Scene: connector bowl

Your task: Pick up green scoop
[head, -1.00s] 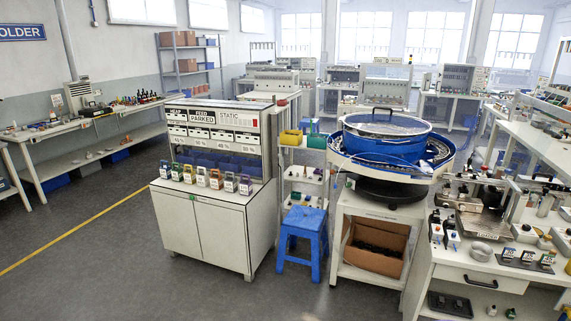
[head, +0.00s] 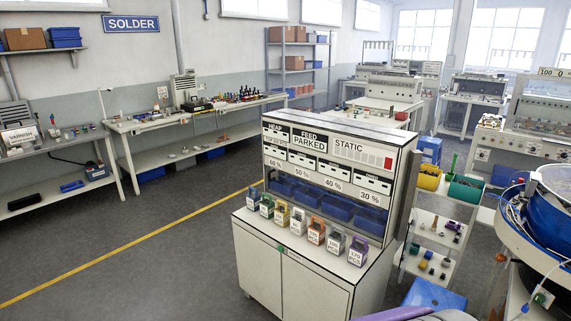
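A narrow green upright piece (head: 452,166) stands out at the green bin (head: 466,188) on top of the small white shelf rack, right of the labelled cabinet. It may be the green scoop or its handle; it is too small to be sure, and its lower part is hidden. A yellow bin (head: 429,178) sits just left of it. My gripper is not in view. Only a purple and grey part, which may be my arm, shows at the bottom edge.
The white cabinet (head: 291,285) with a row of coloured boxes stands in the middle. A blue stool (head: 434,294) stands in front of the rack. The blue bowl feeder (head: 556,210) is at the right edge. Open floor lies at the left.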

